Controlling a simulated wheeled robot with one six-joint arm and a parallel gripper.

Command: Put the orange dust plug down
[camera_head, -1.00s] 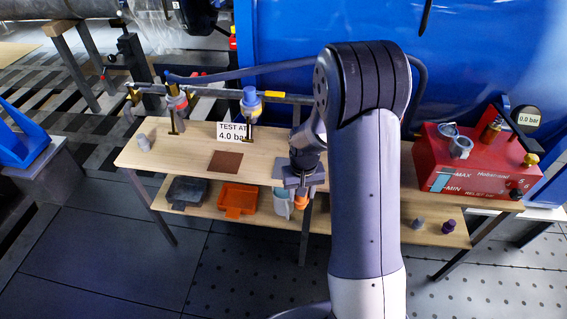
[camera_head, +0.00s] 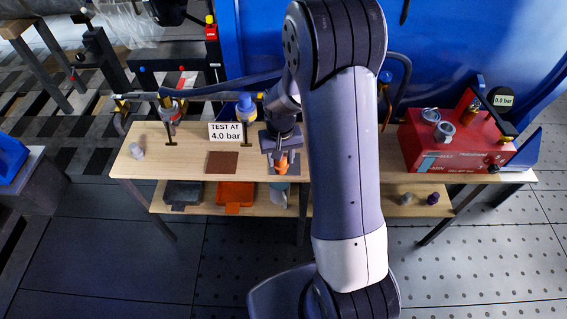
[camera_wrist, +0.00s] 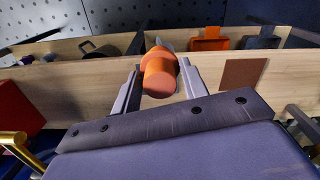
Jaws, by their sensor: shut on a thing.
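The orange dust plug (camera_head: 282,165) is held between the two fingers of my gripper (camera_head: 281,156). In the wrist view the plug (camera_wrist: 160,78) sits between the finger tips of my gripper (camera_wrist: 159,74), its round end facing the camera. The plug is over the front part of the wooden bench top (camera_head: 185,146), above or beside a grey square patch (camera_head: 292,170) that is mostly hidden by the gripper. I cannot tell whether the plug touches the bench.
A brown square (camera_head: 222,162) lies left of my gripper, behind it a "TEST AT 4.0 bar" sign (camera_head: 226,132). A red test box (camera_head: 440,145) stands at the right.

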